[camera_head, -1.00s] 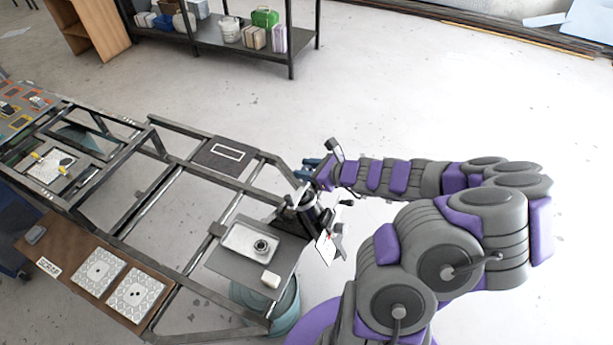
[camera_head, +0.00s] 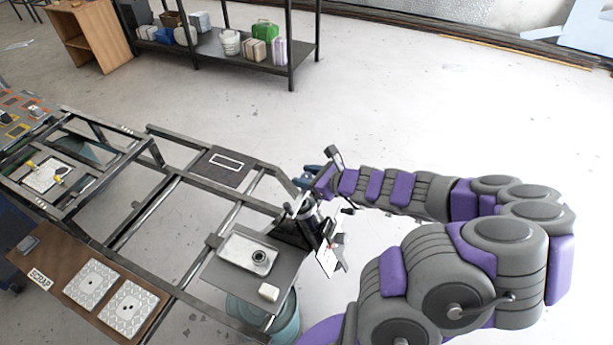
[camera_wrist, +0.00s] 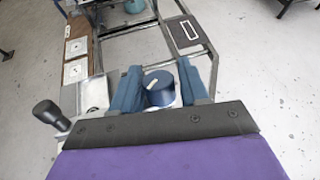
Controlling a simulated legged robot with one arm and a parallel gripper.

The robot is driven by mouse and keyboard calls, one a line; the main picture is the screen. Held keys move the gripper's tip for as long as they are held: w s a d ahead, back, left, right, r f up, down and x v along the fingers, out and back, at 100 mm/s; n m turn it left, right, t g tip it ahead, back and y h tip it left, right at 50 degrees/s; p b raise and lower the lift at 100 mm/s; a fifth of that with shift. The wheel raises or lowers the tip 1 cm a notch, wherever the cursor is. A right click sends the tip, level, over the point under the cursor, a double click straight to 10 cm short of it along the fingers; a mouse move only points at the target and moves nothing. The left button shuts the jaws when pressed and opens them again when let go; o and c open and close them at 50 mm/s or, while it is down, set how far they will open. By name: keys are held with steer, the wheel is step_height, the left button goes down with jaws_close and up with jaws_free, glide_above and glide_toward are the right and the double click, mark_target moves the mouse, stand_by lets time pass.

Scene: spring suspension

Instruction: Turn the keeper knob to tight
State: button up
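The keeper knob (camera_wrist: 159,92) appears to be the dark blue round cap with a white pointer mark in the wrist view. The mark points up and to the right. My gripper (camera_wrist: 160,80) has its two blue fingers spread, one on each side of the knob. The knob nearly fills the gap; whether the fingers touch it cannot be seen. In the head view my gripper (camera_head: 308,181) is at the right end of the frame, just beyond the dark spring unit (camera_head: 305,210). The knob is not clearly visible there. No tight mark is readable.
The metal frame (camera_head: 215,193) extends left. A grey plate with a white tray (camera_head: 240,248) and a white block (camera_head: 268,292) lies near the spring unit. A black-handled lever (camera_wrist: 48,113) stands left of my gripper. A teal bucket (camera_head: 285,318) stands below. Open floor lies right.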

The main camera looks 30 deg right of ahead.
steer(key=shift+o, duration=1)
steer(key=p+v, duration=0.3)
steer(key=v, duration=1.4)
steer(key=shift+s+d, duration=0.15)
steer(key=shift+d, duration=0.05)
steer(key=shift+f, duration=0.1)
